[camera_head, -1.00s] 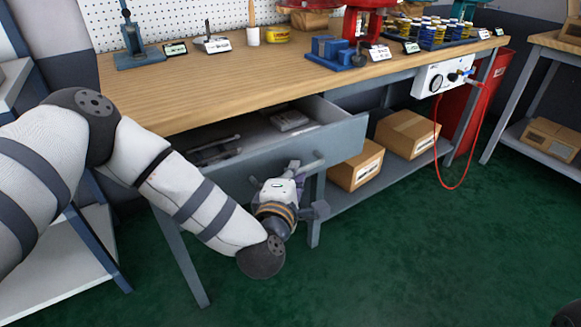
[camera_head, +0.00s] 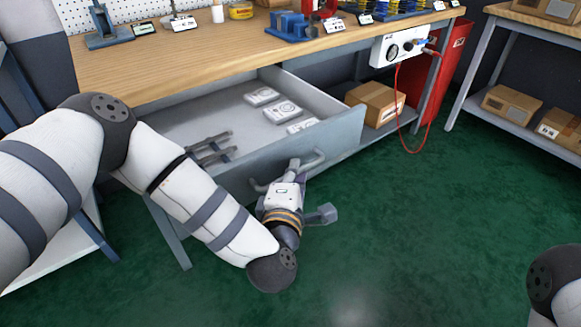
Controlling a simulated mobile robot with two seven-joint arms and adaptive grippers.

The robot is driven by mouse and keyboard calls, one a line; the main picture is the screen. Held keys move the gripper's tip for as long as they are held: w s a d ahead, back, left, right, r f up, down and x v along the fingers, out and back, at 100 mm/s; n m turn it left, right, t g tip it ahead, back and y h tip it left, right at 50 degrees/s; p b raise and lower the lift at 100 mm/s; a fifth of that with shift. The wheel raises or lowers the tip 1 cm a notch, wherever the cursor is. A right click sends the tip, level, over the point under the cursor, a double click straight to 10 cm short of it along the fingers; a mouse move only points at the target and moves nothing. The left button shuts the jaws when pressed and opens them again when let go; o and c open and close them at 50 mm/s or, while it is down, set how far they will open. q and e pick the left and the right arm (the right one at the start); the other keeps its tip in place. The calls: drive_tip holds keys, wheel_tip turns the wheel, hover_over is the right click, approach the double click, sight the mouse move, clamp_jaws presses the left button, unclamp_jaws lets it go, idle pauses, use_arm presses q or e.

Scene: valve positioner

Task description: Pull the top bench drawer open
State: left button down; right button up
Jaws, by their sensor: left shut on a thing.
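The top bench drawer (camera_head: 232,172) is pulled well out from under the wooden bench top. Its grey front faces me and carries a bar handle (camera_head: 312,160). My left gripper (camera_head: 290,178) is at the drawer front, shut on the handle; its fingers are partly hidden behind its own body. Inside the drawer lie several white boxed items (camera_head: 262,96) and dark tools (camera_head: 208,146). Part of my right arm shows at the lower right edge; its gripper is out of view.
The wooden bench top (camera_head: 180,62) holds a blue rack (camera_head: 290,27) and other small items. A cardboard box (camera_head: 376,102) sits on the lower shelf. A red hose (camera_head: 399,110) hangs from a white control box (camera_head: 400,46). Green floor (camera_head: 420,220) is clear in front.

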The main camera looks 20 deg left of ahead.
use_arm(q)
drive_tip(key=shift+d+r, duration=0.1)
drive_tip(key=c, duration=1.7)
unclamp_jaws()
drive_tip(key=shift+s, duration=0.1)
drive_tip(key=s, duration=0.4)
drive_tip(key=s+d+r, duration=0.1)
drive_tip(key=s, duration=0.2)
drive_tip(key=shift+s, duration=0.1)
